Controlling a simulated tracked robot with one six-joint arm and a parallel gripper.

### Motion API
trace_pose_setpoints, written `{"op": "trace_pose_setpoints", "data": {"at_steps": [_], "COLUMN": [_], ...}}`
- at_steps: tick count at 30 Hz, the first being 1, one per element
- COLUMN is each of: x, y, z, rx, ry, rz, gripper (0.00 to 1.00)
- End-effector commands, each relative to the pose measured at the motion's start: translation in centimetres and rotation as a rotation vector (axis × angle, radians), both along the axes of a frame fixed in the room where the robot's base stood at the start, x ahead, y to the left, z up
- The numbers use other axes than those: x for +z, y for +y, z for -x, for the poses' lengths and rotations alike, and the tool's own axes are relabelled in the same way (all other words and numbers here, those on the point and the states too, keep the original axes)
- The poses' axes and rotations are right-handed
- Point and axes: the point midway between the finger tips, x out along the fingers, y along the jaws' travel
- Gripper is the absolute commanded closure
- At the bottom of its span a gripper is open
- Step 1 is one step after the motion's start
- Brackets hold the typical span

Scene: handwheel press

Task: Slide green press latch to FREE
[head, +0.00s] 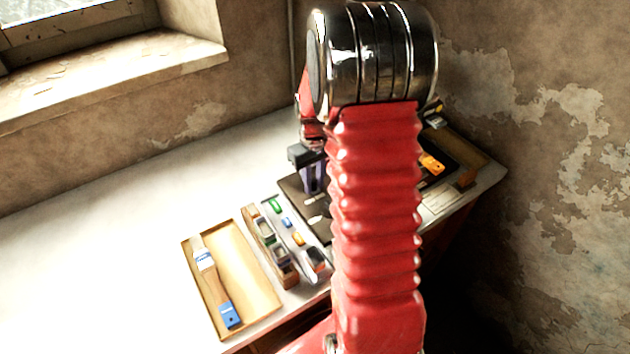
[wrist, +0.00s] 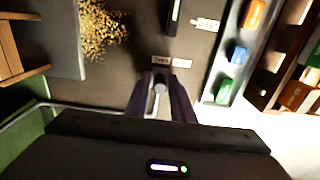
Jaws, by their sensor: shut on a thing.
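In the wrist view, my gripper (wrist: 160,90) has its two purple fingers closed around a small grey round-topped knob (wrist: 160,87). The knob stands at a dark plate, just in front of a small pale label (wrist: 162,62) whose lettering is too blurred to read surely. I cannot tell whether this knob belongs to the green latch, as no green shows on it. In the head view, my gripper (head: 313,180) is partly seen left of my red arm, low over the dark board (head: 290,190). The arm hides much of the board and whatever stands behind it.
A tray with a brush (head: 215,285) and a narrow rack of coloured blocks (head: 268,245) lie left of the board. An orange piece (head: 432,163) is right of my arm. In the wrist view, yellowish crumbs (wrist: 100,30) lie upper left. The table's left side is bare.

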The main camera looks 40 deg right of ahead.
Motion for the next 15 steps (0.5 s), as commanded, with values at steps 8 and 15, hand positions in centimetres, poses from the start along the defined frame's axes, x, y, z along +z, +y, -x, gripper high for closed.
{"op": "trace_pose_setpoints", "data": {"at_steps": [8, 15], "x": [0.0, 0.0], "y": [0.8, 1.5], "z": [-0.1, -0.1], "rx": [0.001, 0.001], "ry": [0.000, 0.000], "rz": [0.000, 0.000], "gripper": [0.92, 0.92]}}
